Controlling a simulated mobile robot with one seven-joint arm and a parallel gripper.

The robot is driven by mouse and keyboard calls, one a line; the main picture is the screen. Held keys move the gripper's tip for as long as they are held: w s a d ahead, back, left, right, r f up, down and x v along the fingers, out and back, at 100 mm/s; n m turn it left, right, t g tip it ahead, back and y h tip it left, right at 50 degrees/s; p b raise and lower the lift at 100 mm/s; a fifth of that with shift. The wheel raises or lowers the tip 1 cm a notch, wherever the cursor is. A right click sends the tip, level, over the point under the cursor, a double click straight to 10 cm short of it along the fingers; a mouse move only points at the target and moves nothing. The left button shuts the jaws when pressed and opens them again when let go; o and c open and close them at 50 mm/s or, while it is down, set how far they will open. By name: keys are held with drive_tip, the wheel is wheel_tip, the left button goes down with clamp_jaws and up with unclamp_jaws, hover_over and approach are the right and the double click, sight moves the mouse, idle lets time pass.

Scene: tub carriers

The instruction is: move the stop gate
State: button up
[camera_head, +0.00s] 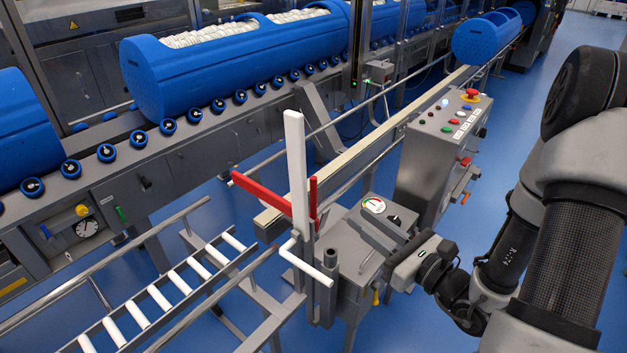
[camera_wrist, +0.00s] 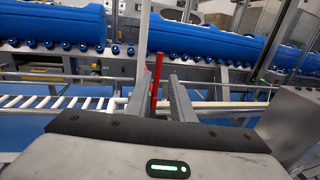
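The stop gate appears to be the assembly with a tall white upright bar (camera_head: 295,170) and red bars (camera_head: 264,193) at the end of a pale rail. A bent white handle (camera_head: 304,264) sits low at its front. In the wrist view a red bar (camera_wrist: 155,84) and the white upright (camera_wrist: 142,42) stand beyond my fingers. My gripper (camera_head: 392,272) is right of the gate, beside a grey box with a dial, and apart from the gate. In the wrist view my gripper (camera_wrist: 160,78) is open, with no object clearly held.
A grey box with a dial (camera_head: 373,206) stands between gate and gripper. A control panel (camera_head: 440,150) with buttons is behind it. A roller track (camera_head: 165,300) runs at front left. Blue tubs (camera_head: 235,65) lie on a roller conveyor behind.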

sight(316, 185)
drive_tip(key=b+x, duration=0.1)
drive_tip(key=x, duration=1.6)
clamp_jaws()
